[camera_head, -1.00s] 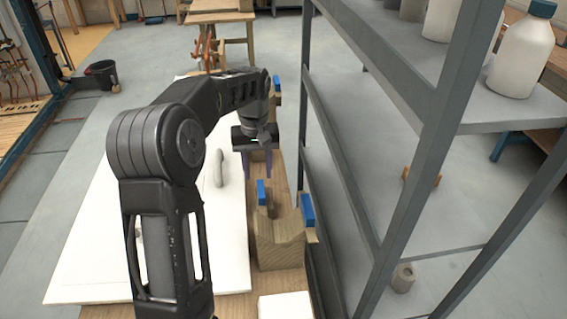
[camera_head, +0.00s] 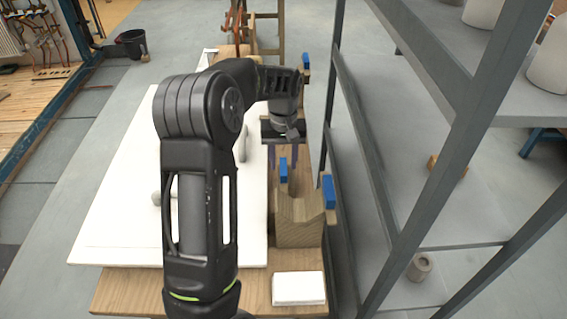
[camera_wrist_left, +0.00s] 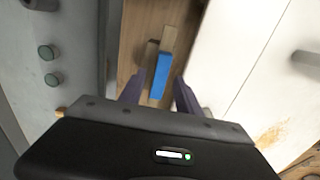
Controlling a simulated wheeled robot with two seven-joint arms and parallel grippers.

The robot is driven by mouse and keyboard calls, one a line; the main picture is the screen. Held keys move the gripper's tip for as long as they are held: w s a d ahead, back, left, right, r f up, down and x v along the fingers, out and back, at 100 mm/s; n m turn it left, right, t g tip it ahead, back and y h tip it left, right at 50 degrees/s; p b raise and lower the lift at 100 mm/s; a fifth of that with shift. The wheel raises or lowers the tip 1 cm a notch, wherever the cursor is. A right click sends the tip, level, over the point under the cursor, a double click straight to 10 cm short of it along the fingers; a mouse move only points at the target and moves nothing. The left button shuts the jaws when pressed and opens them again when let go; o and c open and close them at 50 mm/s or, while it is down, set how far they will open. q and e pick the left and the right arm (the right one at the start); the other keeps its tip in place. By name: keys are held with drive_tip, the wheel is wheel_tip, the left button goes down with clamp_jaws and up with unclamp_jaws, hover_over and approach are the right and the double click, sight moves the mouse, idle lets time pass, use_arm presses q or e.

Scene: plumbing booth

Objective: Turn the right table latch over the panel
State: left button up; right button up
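My left gripper (camera_head: 283,157) hangs fingers-down over the strip of wooden table beside the white panel (camera_head: 110,215). It is open, its two purple fingers apart. In the left wrist view, a wooden latch with a blue face (camera_wrist_left: 161,75) shows between and beyond the fingers (camera_wrist_left: 158,95), close to the edge of the white panel (camera_wrist_left: 225,50). I cannot tell whether the fingers touch it. In the head view, a notched wooden block (camera_head: 298,222) with blue pieces (camera_head: 328,190) stands just nearer than the gripper. My right gripper is not in view.
A grey metal shelf (camera_head: 405,180) stands close along the table's right side. A white block (camera_head: 298,288) lies on the near table end. Another blue piece (camera_head: 306,61) is at the far end. Grey handles (camera_head: 241,145) stick up from the panel.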

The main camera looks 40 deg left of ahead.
use_arm(q)
drive_tip(key=shift+f, duration=0.75)
clamp_jaws()
idle(0.9)
